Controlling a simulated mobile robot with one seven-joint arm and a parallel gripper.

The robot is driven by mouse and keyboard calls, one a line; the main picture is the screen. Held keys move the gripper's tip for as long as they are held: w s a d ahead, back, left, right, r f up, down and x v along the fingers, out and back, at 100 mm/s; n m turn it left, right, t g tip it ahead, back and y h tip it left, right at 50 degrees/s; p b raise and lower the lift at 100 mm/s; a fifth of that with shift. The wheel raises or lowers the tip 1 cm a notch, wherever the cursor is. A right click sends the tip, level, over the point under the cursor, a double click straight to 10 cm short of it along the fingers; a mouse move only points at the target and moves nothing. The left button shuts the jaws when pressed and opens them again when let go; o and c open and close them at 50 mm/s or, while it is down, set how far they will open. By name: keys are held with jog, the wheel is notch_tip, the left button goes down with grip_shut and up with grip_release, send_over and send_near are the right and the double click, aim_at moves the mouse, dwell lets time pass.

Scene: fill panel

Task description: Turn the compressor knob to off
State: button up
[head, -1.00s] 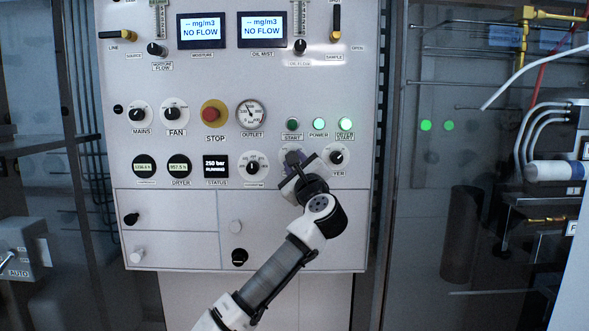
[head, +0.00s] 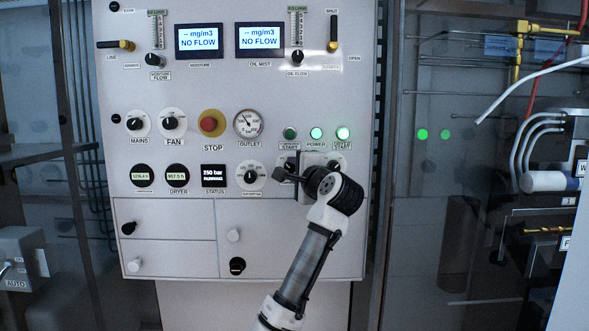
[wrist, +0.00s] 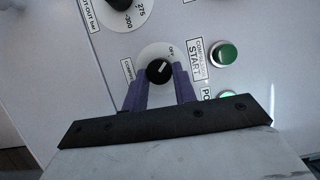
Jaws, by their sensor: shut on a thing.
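The compressor knob (wrist: 160,71) is black on a round white dial in the wrist view. The "OFF" mark shows at the dial's upper edge. The knob's short light pointer line slants up and right, roughly toward that mark. My gripper (wrist: 159,83) has its two purple fingers on either side of the knob, shut on it. The label beside the dial is partly cut off by a finger. In the head view my gripper (head: 299,168) is at the panel, and my wrist hides the knob there.
A green compressor start button (wrist: 224,54) sits close to the right of the knob, with a lit power button (wrist: 226,95) near my right finger. A pressure dial (head: 251,176) is just left of my gripper. The red stop button (head: 208,124) is farther left.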

jog(key=shift+n, duration=0.3)
dwell(0.4)
jog(key=o, duration=1)
jog(key=shift+c, duration=0.2)
jog(key=shift+s, duration=0.1)
jog(key=b+v, duration=0.4)
jog(key=v, duration=0.9)
jog(key=shift+s+d+r+b, duration=0.15)
jog(key=shift+s+d+b, duration=0.05)
jog(key=shift+s+b, duration=0.1)
